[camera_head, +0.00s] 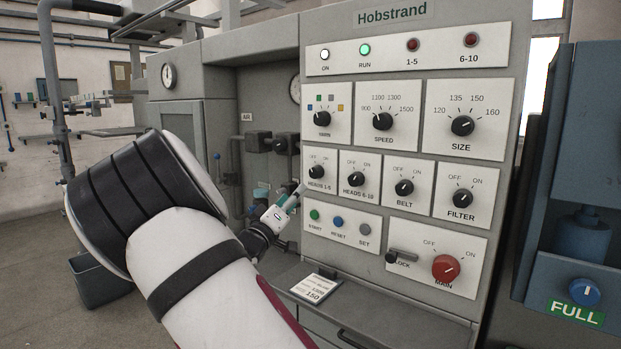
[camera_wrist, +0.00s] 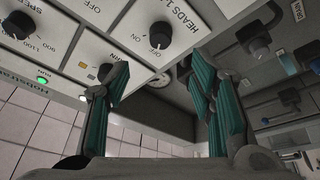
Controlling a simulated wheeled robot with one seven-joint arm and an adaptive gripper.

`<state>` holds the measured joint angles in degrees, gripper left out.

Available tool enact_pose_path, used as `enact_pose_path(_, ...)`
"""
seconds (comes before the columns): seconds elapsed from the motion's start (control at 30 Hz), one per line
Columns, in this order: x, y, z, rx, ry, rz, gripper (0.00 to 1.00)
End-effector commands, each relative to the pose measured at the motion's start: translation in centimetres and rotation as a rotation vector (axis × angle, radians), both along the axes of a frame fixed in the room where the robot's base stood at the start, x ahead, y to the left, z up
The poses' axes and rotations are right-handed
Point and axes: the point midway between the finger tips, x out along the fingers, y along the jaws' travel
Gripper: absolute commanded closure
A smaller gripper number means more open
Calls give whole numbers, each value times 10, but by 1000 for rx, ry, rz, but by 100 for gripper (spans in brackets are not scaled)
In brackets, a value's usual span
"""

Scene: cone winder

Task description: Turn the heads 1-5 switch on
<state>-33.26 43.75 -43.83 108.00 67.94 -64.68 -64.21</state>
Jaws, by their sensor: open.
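The heads 1-5 switch (camera_head: 316,172) is a black round knob on a white plate on the grey winder panel, with OFF and ON marks above it. In the wrist view the same knob (camera_wrist: 160,35) shows close, and its white mark appears to point towards OFF. My gripper (camera_head: 299,190) is just below and left of the knob in the head view. In the wrist view my gripper (camera_wrist: 160,88) has its two teal fingers apart, with nothing between them. The knob lies beyond the fingertips, and no contact shows.
The heads 6-10 knob (camera_head: 355,179) sits close to the right. The start button (camera_head: 314,215) and reset button (camera_head: 338,221) are below. The red main switch (camera_head: 446,268) is lower right. The run lamp (camera_head: 365,49) glows green; the 1-5 lamp (camera_head: 413,45) is dark red. A card (camera_head: 315,287) lies on the ledge.

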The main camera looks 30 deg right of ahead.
Motion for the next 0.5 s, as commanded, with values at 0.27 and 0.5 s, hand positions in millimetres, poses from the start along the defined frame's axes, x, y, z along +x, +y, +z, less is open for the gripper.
enact_pose_path(0.27, 28, -47, 16, 0, -2, -2, 50)
enact_pose_path(0.5, 48, -79, 26, 1, 1, 0, 50)
